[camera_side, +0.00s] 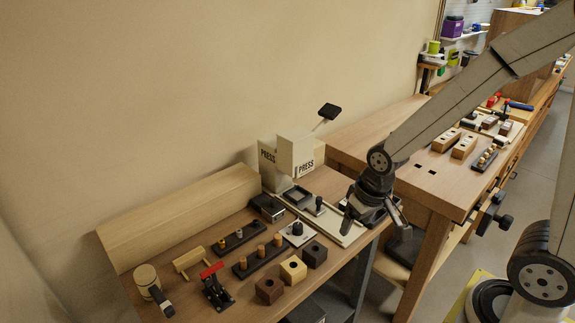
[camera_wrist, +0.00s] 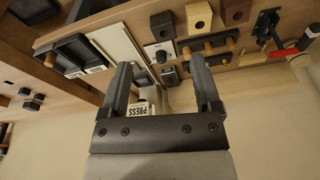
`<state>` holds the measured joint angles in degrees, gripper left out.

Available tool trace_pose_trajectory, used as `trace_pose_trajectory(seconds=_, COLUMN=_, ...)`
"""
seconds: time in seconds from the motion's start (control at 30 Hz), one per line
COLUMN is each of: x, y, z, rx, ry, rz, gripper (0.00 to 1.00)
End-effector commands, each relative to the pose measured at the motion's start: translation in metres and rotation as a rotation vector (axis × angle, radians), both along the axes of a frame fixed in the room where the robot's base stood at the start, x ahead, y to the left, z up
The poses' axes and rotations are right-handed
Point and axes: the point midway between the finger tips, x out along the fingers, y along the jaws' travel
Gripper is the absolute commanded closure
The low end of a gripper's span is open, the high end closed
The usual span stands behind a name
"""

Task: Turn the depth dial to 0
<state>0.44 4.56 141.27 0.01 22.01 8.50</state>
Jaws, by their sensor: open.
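A small pale plate with a dark round knob, which looks like the depth dial (camera_side: 297,229), lies on the near bench left of the pale sliding rail. It also appears in the wrist view (camera_wrist: 161,56), beyond and between my fingers. Its markings are too small to read. My gripper (camera_side: 373,215) is open and empty, above the bench's front edge, to the right of the dial and apart from it. Its two spread fingers also show in the wrist view (camera_wrist: 160,72).
The white press (camera_side: 289,160), with a raised black-ended lever, stands behind the dial. The pale rail (camera_side: 330,224) with a dark upright knob lies between dial and gripper. Wooden blocks (camera_side: 293,269), peg racks (camera_side: 258,258) and a red-handled clamp (camera_side: 215,287) crowd the left.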

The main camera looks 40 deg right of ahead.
Motion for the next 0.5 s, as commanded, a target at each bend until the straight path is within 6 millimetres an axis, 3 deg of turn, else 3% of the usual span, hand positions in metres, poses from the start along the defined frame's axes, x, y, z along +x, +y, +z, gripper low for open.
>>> trace_pose_trajectory(seconds=0.5, x=0.115, y=-0.017, z=-0.032, rx=0.117, ry=0.091, rz=-0.735, gripper=0.19)
